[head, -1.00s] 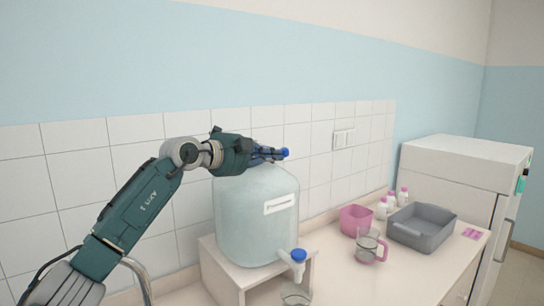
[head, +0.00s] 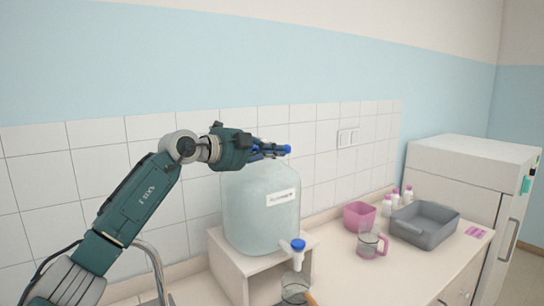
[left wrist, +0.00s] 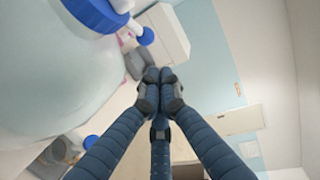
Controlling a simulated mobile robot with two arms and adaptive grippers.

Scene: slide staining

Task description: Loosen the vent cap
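A large translucent carboy (head: 262,215) with a white label stands on a raised white shelf. My left gripper (head: 280,150) is level, just above its top, fingers pointing right. A small blue piece (head: 287,149) shows at the fingertips; the fingers cover much of the carboy's neck. In the left wrist view a large blue cap (left wrist: 95,14) lies at the upper left, apart from the fingers (left wrist: 159,76). A small blue and white piece (left wrist: 145,36) shows beyond it. I cannot tell which is the vent cap. The fingertips lie close together with nothing visible between them. My right gripper is out of view.
A blue-topped spigot (head: 298,246) juts from the carboy's front above a glass beaker (head: 295,290). Right of it are a pink container (head: 358,215), a clear pink-based jug (head: 371,244), a grey basin (head: 424,222) and white bottles (head: 394,197). A tiled wall stands behind.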

